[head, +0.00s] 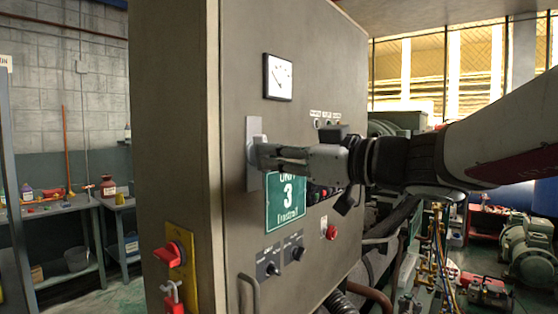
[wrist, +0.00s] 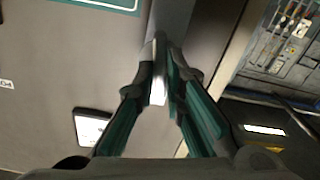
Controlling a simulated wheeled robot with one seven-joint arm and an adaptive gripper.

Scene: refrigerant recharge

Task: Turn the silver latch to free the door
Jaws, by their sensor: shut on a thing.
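The silver latch (head: 254,146) sits on its tall grey plate (head: 252,181) near the left edge of the grey cabinet door (head: 240,70). My gripper (head: 264,155) reaches in from the right and its fingertips are at the latch, partly hiding it. In the wrist view the latch (wrist: 159,75) is a bright metal piece between the two fingers of my gripper (wrist: 163,72), which are shut on it. The door lies flush with the cabinet in the head view. The exact turn angle of the latch is hard to tell behind the fingers.
A green unit sign (head: 287,212) sits just below my gripper, with a gauge (head: 278,77) above. Knobs (head: 270,268), a red button (head: 331,232) and a door handle (head: 249,292) are lower. A red switch (head: 172,254) is on the cabinet's left side.

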